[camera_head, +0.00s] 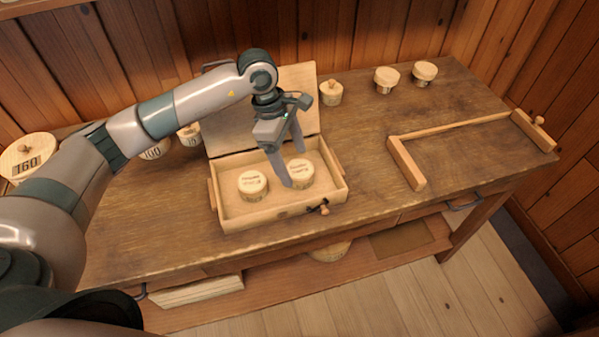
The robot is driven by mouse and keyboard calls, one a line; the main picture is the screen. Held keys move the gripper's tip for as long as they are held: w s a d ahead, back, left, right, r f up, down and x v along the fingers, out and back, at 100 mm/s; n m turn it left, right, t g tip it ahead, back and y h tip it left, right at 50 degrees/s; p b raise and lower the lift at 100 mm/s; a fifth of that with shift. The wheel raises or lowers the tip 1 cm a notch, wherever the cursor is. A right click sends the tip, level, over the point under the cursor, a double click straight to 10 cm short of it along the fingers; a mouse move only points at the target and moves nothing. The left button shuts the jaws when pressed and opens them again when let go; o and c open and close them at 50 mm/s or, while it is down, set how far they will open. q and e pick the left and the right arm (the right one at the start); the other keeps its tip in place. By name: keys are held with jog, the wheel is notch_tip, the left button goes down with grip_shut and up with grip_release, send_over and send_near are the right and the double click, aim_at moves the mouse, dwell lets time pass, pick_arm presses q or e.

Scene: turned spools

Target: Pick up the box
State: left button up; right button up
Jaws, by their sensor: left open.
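The box (252,218) is a shallow wooden case that stands on the workbench with its hinged lid (300,82) raised at the back. Inside it are two round turned pieces with dark print on top, a left one (252,184) and a right one (303,174). My left gripper (293,168) points down over the right half of the box. Its fingers are open and come down by the right round piece, one in front of its left side; I cannot tell if they touch it. My right gripper is not in view.
Round wooden pieces stand behind the box (331,94) and at the back right (387,80), (425,73). A wooden bracket frame (408,165) lies on the right. The bench (375,215) is clear between box and frame.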

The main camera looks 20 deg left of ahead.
aim_at(299, 169)
pick_arm(q)
jog(key=shift+d+f+p, duration=0.25)
jog(key=shift+d+p, duration=0.05)
jog(key=p+x, duration=0.1)
jog(key=x, duration=0.2)
jog(key=shift+w+d, duration=0.15)
jog(key=shift+f+p, duration=0.3)
jog(key=shift+f, duration=0.1)
jog(key=c, duration=1.1)
